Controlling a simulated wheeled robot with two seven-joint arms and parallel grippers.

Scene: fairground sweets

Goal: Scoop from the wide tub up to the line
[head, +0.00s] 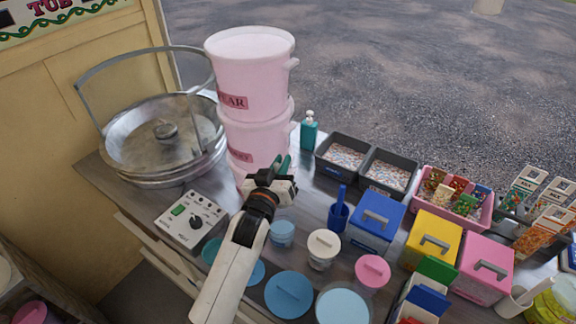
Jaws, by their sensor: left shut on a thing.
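My left gripper (281,170) reaches up from the bottom of the head view and is shut on a small green thing (283,162), mostly hidden by the fingers, so I cannot tell its shape. It is in front of the stacked pink tubs (252,70). Low round tubs stand nearer: a wide blue one (290,292), a pale blue one (343,305), a cream one (323,246) and a pink one (372,270). I cannot tell which is the wide tub, and no fill line is visible. A blue scoop (340,208) stands in a blue holder. My right gripper is out of view.
A metal floss bowl (160,140) and a control box (191,218) are at left. A teal pump bottle (309,130) and dark trays of sprinkles (345,156) are behind. Blue, yellow (432,240) and pink lidded boxes crowd the right. Little counter is free.

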